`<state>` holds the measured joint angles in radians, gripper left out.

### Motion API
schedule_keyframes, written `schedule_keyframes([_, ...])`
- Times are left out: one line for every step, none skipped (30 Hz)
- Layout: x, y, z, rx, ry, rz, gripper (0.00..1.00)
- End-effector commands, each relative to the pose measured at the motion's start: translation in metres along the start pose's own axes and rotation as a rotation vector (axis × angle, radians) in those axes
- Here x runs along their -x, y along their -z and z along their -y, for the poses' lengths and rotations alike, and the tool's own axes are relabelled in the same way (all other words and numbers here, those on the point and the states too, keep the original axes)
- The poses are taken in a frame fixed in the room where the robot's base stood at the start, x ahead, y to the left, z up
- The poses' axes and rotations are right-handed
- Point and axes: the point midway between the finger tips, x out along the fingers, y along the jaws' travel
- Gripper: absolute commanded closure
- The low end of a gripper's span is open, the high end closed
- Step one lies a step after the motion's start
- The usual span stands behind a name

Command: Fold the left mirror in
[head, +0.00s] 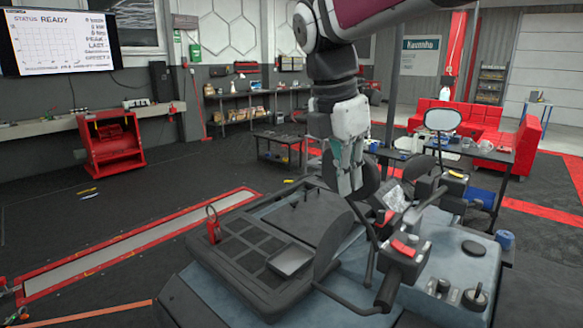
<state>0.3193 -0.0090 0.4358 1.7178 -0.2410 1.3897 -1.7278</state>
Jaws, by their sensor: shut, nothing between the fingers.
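The left mirror (335,243) appears as a dark oval head beside the near handlebar, its back toward me. A thin dark stalk seems to run near it down to the bar; the joint is hard to make out. The near handlebar (400,262) carries a red switch and a black grip. My gripper (350,192) points down, fingers together and empty, just above and behind the mirror head in the picture. I cannot tell whether it touches the mirror or stalk. The other mirror (442,120) stands upright on its stalk at the far bar, its pale glass showing.
A grey-blue console (455,262) with knobs lies right of the handlebar. A black tray (290,260) and a red extinguisher-like item (213,225) are on the left. A dark table (470,150) with small items and a red sofa (490,133) stand behind. The left floor is mostly open.

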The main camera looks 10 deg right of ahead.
Motion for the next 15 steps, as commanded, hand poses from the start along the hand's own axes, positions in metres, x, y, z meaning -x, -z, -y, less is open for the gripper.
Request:
schedule_keyframes([0.003, 0.005, 0.002, 0.003, 0.0, -0.001, 1.0])
schedule_keyframes([0.005, 0.009, 0.002, 0.005, 0.0, -0.001, 1.0])
schedule_keyframes([0.006, 0.013, 0.002, 0.004, 0.0, 0.0, 1.0])
schedule_keyframes([0.008, 0.017, 0.003, 0.004, 0.0, 0.0, 1.0])
schedule_keyframes([0.01, 0.022, 0.003, 0.004, 0.0, 0.0, 1.0])
schedule_keyframes([0.013, 0.026, 0.003, 0.001, -0.002, 0.001, 1.0])
schedule_keyframes([0.021, 0.023, 0.0, -0.003, -0.005, 0.003, 1.0])
schedule_keyframes([0.027, 0.023, -0.001, -0.004, -0.006, 0.003, 1.0])
schedule_keyframes([0.036, 0.023, -0.001, -0.003, -0.006, 0.002, 1.0])
schedule_keyframes([0.042, 0.023, -0.002, -0.003, -0.006, 0.002, 1.0])
schedule_keyframes([0.048, 0.023, -0.002, -0.003, -0.004, 0.001, 1.0])
schedule_keyframes([0.057, 0.023, -0.001, -0.003, -0.004, 0.001, 1.0])
schedule_keyframes([0.063, 0.023, -0.001, -0.003, -0.005, 0.001, 1.0])
schedule_keyframes([0.069, 0.023, -0.001, -0.002, -0.004, 0.0, 1.0])
schedule_keyframes([0.076, 0.023, -0.001, -0.002, -0.004, 0.0, 1.0])
